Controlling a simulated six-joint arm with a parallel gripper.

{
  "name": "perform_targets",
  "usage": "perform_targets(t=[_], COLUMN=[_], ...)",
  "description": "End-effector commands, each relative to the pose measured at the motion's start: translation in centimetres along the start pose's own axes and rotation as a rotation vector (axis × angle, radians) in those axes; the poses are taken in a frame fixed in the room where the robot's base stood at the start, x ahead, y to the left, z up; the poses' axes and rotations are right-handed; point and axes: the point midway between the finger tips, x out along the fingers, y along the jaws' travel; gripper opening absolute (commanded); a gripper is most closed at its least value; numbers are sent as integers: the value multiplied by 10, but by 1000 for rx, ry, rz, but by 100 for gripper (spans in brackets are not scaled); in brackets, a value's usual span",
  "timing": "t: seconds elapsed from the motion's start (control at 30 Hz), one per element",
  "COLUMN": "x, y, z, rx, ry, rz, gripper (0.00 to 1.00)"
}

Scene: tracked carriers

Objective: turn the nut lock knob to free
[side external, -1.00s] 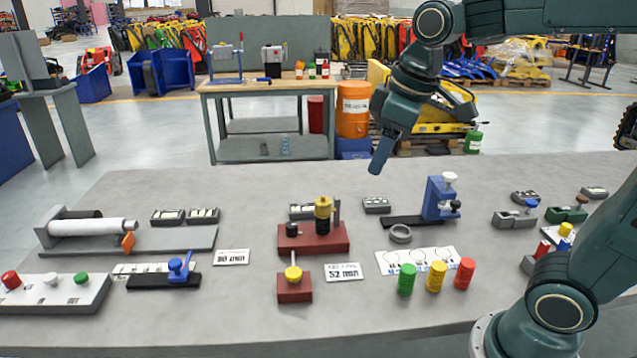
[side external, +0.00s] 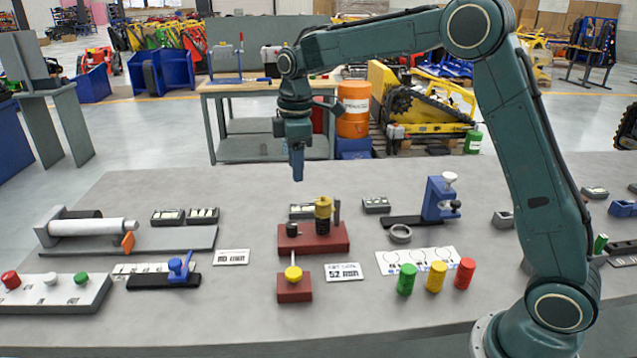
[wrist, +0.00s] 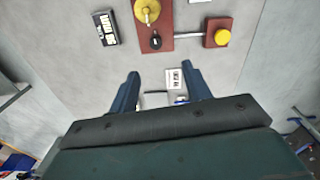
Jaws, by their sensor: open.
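The words around the knob are too small to read. My gripper (side external: 298,178) points down, above and behind the red block. In the wrist view my gripper (wrist: 162,85) has its two fingers apart with nothing between them; the knob lies beyond the fingertips.
A smaller red block with a yellow knob (side external: 293,273) stands in front. Grey label boxes (side external: 376,205) and a blue clamp stand (side external: 440,198) are nearby. Green, yellow and red cylinders (side external: 436,277) stand at front right.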

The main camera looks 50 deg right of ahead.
Motion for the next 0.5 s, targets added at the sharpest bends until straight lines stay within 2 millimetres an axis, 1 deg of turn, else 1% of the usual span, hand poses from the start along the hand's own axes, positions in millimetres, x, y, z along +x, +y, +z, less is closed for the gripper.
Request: perform_targets(t=[0.03, 0.2, 0.5], x=[8, 23, 27], y=[5, 15, 18], z=[-4, -10, -12], rx=[-18, -65, -77], ry=[-7, -20, -22], rz=[-10, -28, -32], gripper=[49, 49, 49])
